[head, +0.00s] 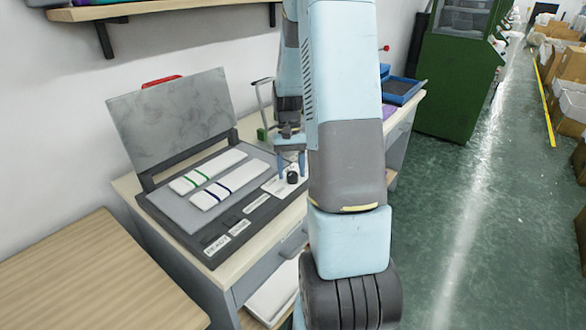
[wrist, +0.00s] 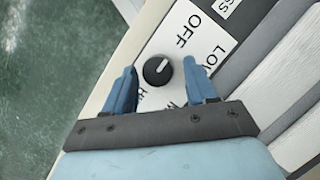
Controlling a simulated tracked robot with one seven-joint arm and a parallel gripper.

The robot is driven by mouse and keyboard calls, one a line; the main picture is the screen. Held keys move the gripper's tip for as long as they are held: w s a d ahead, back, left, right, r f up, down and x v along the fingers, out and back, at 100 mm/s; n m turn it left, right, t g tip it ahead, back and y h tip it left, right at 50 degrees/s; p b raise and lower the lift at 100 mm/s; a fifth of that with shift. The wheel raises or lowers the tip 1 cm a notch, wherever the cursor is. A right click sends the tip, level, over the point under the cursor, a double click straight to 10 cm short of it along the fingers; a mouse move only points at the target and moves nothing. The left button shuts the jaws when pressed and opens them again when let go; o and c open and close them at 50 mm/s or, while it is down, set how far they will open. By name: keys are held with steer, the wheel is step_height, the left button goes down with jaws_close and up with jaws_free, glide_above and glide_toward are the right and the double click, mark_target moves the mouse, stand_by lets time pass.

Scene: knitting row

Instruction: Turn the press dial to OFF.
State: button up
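The press (head: 185,232) stands on the bench with its lid (head: 170,125) raised. Its black round dial (head: 292,177) sits on a white label plate at the press's right end. In the wrist view the dial (wrist: 158,72) has a white mark pointing up and right, toward the OFF and LOW side; I cannot tell exactly which word it meets. OFF (wrist: 182,35) and LOW (wrist: 208,52) are readable; the other labels are partly hidden. My gripper (head: 291,163) is open above the dial, its blue fingers (wrist: 159,66) on either side of it, with gaps showing.
Two white knitted pieces with green (head: 208,170) and blue (head: 230,183) stripes lie on the press bed. A small green-based tool with an upright handle (head: 262,132) stands behind the dial. Blue trays (head: 402,88) lie at the bench's far end. A green cabinet (head: 458,75) stands beyond.

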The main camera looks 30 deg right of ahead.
steer(key=shift+o, duration=0.2)
steer(key=shift+r, duration=0.1)
steer(key=shift+w+d+r, duration=0.1)
steer(key=shift+d+r, duration=0.05)
steer(key=shift+r, duration=0.15)
steer(key=v, duration=1.3)
steer(key=shift+w+f, duration=0.1)
steer(key=s+a+r+n+t+h, duration=0.2)
steer(key=s+a+r+t, duration=0.2)
steer(key=s+a+r, duration=0.65)
steer(key=s+a+r+n+t, duration=0.2)
steer(key=s+a+t, duration=0.3)
steer(key=s, duration=0.7)
steer(key=shift+s+a+n+t, duration=0.3)
steer(key=shift+a+n, duration=0.1)
steer(key=shift+a, duration=0.85)
